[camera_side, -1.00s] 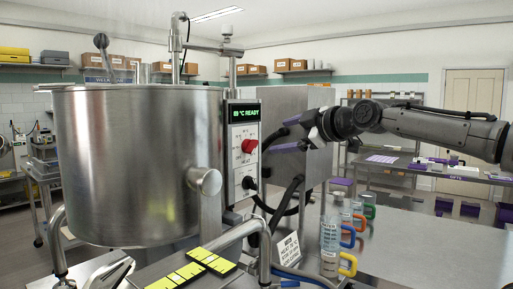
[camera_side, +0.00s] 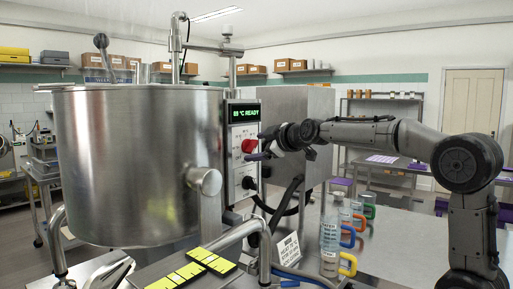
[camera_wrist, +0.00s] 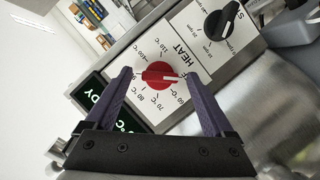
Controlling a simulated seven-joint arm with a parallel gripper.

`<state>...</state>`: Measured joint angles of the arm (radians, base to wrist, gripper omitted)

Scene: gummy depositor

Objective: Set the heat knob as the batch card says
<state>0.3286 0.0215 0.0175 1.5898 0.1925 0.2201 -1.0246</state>
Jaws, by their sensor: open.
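The red heat knob (camera_side: 249,146) is on the white control panel beside the large steel kettle. In the wrist view the knob (camera_wrist: 158,76) sits between my two purple fingers, its white pointer bar toward the right, near a scale mark partly hidden by the right finger. Temperature marks up to 110 °C ring it. My gripper (camera_wrist: 160,80) is open around the knob, with gaps on both sides; whether the tips reach its depth I cannot tell. It also shows in the side view (camera_side: 262,147). The batch card (camera_side: 288,249) stands on the table; its heat text is too small to read surely.
A green display (camera_side: 244,113) above the knob reads a °C value and READY. A black speed knob (camera_wrist: 216,24) is on the same panel.

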